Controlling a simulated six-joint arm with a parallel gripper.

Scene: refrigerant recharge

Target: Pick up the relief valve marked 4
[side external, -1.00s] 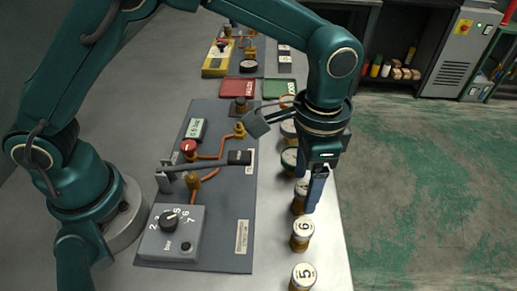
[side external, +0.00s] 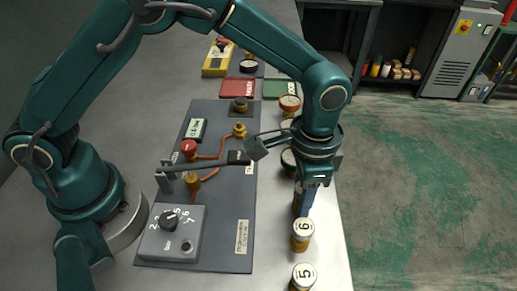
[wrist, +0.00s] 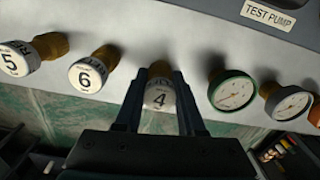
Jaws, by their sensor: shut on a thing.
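The relief valve marked 4 (wrist: 159,98) has a white round cap and a brass body; it shows between my fingers in the wrist view. My gripper (wrist: 160,112) is shut on it, with one dark finger on each side of the cap. In the side external view my gripper (side external: 306,207) is low at the row of parts along the bench's right edge. There its fingers hide most of the valve, and its number cannot be read. I cannot tell whether the valve still touches the bench.
The valve marked 6 (side external: 302,230) and the valve marked 5 (side external: 303,277) stand nearer the camera in the same row. A green-rimmed gauge (wrist: 232,91) stands on the other side. The grey test panel (side external: 225,215) lies to the left, with a lever reaching toward my gripper.

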